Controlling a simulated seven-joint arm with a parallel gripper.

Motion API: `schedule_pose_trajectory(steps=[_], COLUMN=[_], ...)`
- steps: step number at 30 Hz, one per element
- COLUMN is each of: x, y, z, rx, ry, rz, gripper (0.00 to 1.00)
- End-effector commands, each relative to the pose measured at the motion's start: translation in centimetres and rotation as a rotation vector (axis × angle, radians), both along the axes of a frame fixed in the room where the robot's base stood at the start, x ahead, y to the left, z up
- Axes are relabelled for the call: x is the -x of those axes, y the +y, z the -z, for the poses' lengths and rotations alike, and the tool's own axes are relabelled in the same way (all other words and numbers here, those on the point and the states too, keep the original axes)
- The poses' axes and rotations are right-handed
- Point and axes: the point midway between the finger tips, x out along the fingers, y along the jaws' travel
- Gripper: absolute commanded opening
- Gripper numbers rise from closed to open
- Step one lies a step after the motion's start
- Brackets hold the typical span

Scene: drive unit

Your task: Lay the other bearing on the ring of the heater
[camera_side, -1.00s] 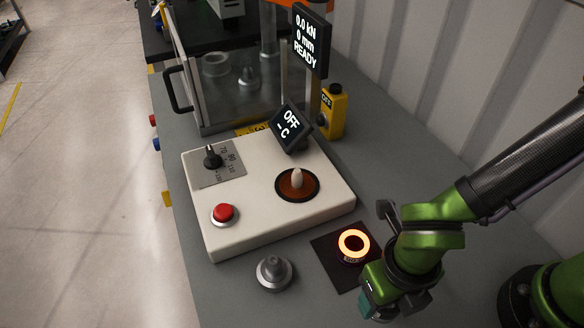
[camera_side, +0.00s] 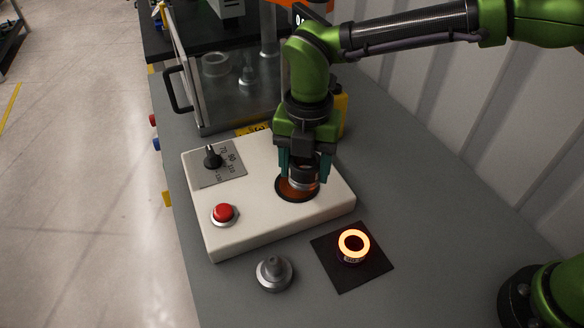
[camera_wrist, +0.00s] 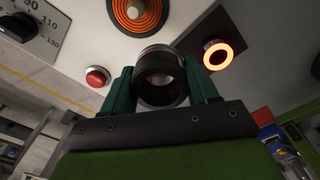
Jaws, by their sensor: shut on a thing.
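My gripper (camera_side: 303,172) is shut on a dark ring-shaped bearing (camera_side: 303,178), above the heater. In the wrist view the bearing (camera_wrist: 160,76) sits between the two teal fingers, with its bore open toward the camera. The heater (camera_side: 235,235) is a white box with a dial and a red button. Its round orange-brown ring (camera_side: 284,192) is just below the bearing and partly covered by it. In the wrist view the ring (camera_wrist: 120,12) shows a pale centre peg, apart from the bearing in the picture. I cannot tell the exact height gap.
A glowing orange bearing (camera_side: 354,243) lies on a dark square mat (camera_side: 350,278) right of the heater. A grey metal hub with a post (camera_side: 274,272) stands in front. A clear-walled press enclosure (camera_side: 225,85) is behind. The heater display is hidden behind my arm.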

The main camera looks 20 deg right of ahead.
Motion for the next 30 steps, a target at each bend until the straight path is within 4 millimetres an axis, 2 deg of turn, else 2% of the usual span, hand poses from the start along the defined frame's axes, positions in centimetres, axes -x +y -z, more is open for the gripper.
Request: schedule_pose_trajectory(steps=[1, 3, 6, 10, 18, 23, 30], x=[-1.5, -3.2, -4.7, -5.7, -5.8, -5.8, -5.8], y=[-0.1, -0.5, -0.9, -1.2, -1.4, -1.3, -1.3], z=[-0.4, -1.0, -1.6, -1.6, 2.9, 4.5, 7.6], rx=[0.001, 0.006, 0.013, 0.018, 0.021, 0.019, 0.018], ry=[-0.004, -0.007, -0.011, -0.012, -0.011, -0.012, -0.013], rz=[0.036, 0.078, 0.121, 0.149, 0.155, 0.154, 0.154], gripper=[0.18, 0.18, 0.18, 0.18, 0.18, 0.18, 0.18])
